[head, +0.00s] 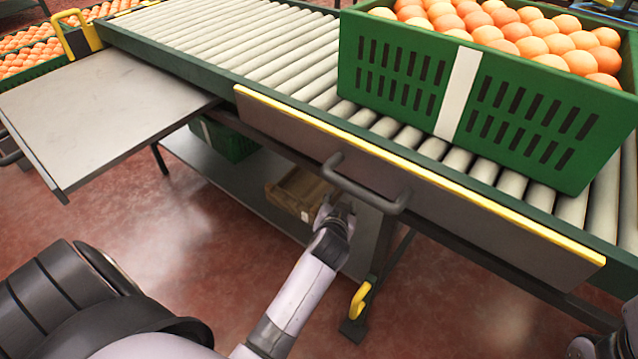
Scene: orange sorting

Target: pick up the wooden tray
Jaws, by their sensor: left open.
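The wooden tray (284,193) is a small brown open box. It sits on the grey lower shelf under the roller conveyor, near the picture's middle. My left gripper (337,208) is open at the tray's right end, below the conveyor's grey handle. The fingers are small and dark here, and I cannot tell whether they touch the tray. Part of the tray's right side is hard to make out beside the gripper. Only a piece of my right arm shows at the bottom right corner; its gripper is not seen.
A grey bar handle (366,190) juts from the conveyor's side panel just above my left gripper. A green crate of oranges (400,83) stands on the rollers. A dark green crate (222,139) is on the lower shelf at left. A flat side table (95,115) extends left.

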